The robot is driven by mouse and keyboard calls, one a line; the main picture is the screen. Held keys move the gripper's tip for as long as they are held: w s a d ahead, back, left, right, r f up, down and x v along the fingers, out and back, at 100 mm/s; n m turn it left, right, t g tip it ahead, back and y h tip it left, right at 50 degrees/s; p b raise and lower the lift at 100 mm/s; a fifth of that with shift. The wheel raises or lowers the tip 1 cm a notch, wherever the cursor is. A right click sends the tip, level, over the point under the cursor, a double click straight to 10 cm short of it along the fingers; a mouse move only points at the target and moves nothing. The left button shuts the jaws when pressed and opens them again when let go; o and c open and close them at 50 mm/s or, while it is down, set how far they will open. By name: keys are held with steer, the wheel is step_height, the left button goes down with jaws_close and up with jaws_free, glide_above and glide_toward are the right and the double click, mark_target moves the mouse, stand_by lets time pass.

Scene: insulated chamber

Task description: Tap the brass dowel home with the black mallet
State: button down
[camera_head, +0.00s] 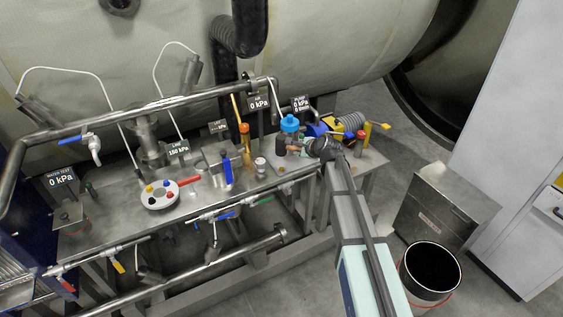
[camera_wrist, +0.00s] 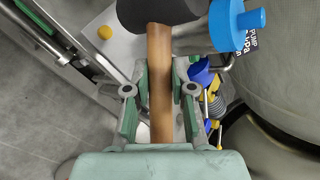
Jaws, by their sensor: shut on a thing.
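My gripper (camera_wrist: 159,90) is shut on the wooden handle of the black mallet (camera_wrist: 160,70), with a green finger on each side of the handle. The mallet's black head (camera_wrist: 165,8) lies beyond the fingertips and is cut by the top edge of the wrist view. In the head view, my gripper (camera_head: 306,146) is at the right end of the bench, with the mallet (camera_head: 296,149) pointing left. A small round yellow end (camera_wrist: 105,32) shows on a grey plate left of the mallet. I cannot tell whether it is the brass dowel.
A coiled hose (camera_head: 351,122) and yellow and red parts lie behind my gripper. The bench (camera_head: 125,210) holds a round tray (camera_head: 160,195), valves and pipes to the left. A black bucket (camera_head: 430,268) stands on the floor.

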steer(key=shift+s+d+b, duration=0.1)
steer(key=shift+s+b, duration=0.15)
steer(key=shift+b, duration=0.3)
steer(key=shift+w+f, duration=0.3)
steer(key=shift+s+r, duration=0.15)
steer(key=shift+r, duration=0.1)
steer(key=shift+r+p, duration=1.05)
steer(key=shift+r, duration=0.35)
steer(key=c, duration=1.8)
jaws_free()
jaws_close()
